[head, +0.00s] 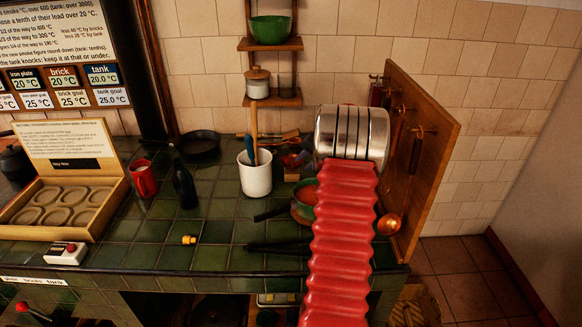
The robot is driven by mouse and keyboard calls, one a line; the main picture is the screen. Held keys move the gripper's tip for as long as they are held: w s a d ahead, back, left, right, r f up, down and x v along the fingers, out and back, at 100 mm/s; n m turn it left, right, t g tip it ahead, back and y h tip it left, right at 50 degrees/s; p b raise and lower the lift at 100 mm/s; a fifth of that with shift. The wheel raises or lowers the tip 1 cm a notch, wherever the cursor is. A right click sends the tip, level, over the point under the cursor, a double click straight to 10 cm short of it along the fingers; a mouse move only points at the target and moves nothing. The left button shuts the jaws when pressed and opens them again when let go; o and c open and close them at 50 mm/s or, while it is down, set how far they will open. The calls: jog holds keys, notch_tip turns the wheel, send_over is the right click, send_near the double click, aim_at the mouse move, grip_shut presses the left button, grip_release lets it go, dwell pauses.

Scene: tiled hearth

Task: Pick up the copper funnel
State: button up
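A shiny round copper piece (389,224) shows at the lower edge of the wooden pegboard, just right of my red bellows arm. It looks like the copper funnel, but it is small and I cannot tell its full shape or how it is held there. My arm rises from the bottom of the head view and ends in a banded steel cylinder in front of the board, above and left of the copper piece. No gripper fingers show, so I cannot see whether anything is held.
The wooden pegboard (426,150) stands at the right end of the green tiled counter (215,232). A white crock (255,176), dark bottle (185,186), red mug (143,180) and wooden tray (40,228) stand left. A pan (304,208) is partly behind my arm. Floor is open at right.

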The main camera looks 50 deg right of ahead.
jog(key=shift+x, duration=0.95)
grip_shut()
